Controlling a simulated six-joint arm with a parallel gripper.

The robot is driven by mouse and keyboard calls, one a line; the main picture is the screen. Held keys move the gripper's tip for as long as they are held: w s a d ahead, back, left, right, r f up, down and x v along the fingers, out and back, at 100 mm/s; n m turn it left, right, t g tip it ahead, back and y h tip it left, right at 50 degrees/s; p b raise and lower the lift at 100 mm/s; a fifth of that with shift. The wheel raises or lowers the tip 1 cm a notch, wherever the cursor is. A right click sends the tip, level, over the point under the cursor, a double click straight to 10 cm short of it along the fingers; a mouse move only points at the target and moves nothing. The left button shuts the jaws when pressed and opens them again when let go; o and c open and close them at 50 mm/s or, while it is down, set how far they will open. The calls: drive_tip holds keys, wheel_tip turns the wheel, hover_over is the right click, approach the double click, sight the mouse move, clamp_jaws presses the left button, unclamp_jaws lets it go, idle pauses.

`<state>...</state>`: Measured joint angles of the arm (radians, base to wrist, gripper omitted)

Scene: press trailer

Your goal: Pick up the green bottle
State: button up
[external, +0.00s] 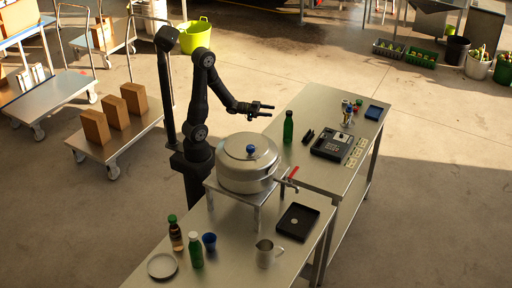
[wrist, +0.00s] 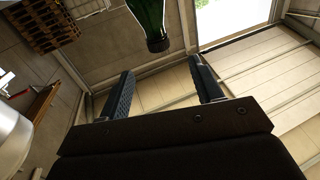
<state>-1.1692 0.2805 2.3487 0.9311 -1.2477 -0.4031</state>
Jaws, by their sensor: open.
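A green bottle (external: 288,127) stands upright on the right metal table, just right of my gripper. In the wrist view a green bottle (wrist: 148,16) shows at the top edge with its dark cap end pointing down, partly cut off by the frame. A second green bottle (external: 196,252) stands on the front table beside a brown bottle (external: 176,235). My gripper (external: 268,109) is open and empty, held out above table height to the left of the first bottle. Its two fingers (wrist: 162,66) are spread wide in the wrist view, with the bottle beyond their tips.
A large lidded metal pot (external: 247,165) on a stand is in front of my arm, with a red-handled tap (external: 292,174). A black device (external: 332,145) is right of the first bottle.

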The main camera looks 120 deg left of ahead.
drive_tip(key=shift+x, duration=6.85)
drive_tip(key=shift+d, duration=0.1)
drive_tip(key=shift+c, duration=0.4)
drive_tip(key=shift+r, duration=0.1)
clamp_jaws()
